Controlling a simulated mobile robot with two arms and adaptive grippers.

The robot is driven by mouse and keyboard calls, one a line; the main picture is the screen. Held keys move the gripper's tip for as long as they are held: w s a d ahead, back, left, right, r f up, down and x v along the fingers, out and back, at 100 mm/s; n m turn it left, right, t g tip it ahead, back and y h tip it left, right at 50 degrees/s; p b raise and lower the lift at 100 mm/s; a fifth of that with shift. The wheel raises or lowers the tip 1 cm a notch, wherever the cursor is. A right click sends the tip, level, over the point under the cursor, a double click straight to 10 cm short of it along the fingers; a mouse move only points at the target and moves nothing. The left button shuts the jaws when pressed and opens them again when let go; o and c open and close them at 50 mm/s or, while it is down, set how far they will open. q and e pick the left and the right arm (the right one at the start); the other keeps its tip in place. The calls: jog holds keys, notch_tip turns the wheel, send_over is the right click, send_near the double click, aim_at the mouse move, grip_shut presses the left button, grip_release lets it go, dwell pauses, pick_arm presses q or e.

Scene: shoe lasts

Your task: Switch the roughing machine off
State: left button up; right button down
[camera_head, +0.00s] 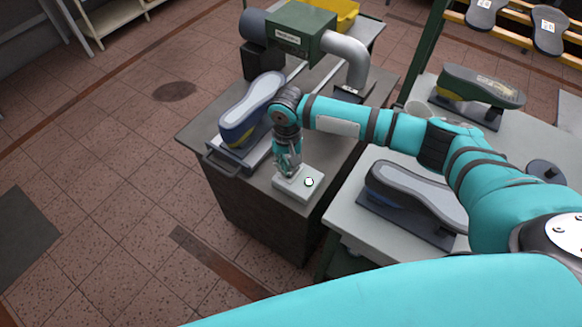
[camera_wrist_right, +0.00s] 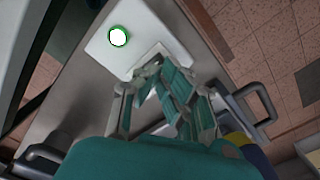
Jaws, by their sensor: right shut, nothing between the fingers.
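The roughing machine (camera_head: 300,30) has a green housing and stands at the back of a grey bench. A white control box (camera_head: 288,186) sits at the bench's front corner. A round white button with a green rim (camera_head: 309,182) is on the box's right part; the button also shows in the right wrist view (camera_wrist_right: 118,36). My right gripper (camera_head: 291,172) points down, shut and empty, with its fingertips at the box's other part, left of the button. In the right wrist view the fingertips (camera_wrist_right: 150,66) cover that part; I cannot tell whether they touch it. My left gripper is not in view.
A blue and grey shoe on a last (camera_head: 250,112) lies on the bench beside my right arm. Another shoe (camera_head: 415,195) lies on the table at right, and a green one (camera_head: 480,88) behind it. A yellow bin (camera_head: 340,14) stands at the back.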

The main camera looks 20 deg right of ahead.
jog(key=shift+f, duration=0.9)
dwell(0.3)
notch_tip(320, 180, up, 7)
jog(key=p, duration=0.8)
jog(key=shift+r, duration=0.1)
jog(key=shift+s, duration=0.1)
dwell(0.4)
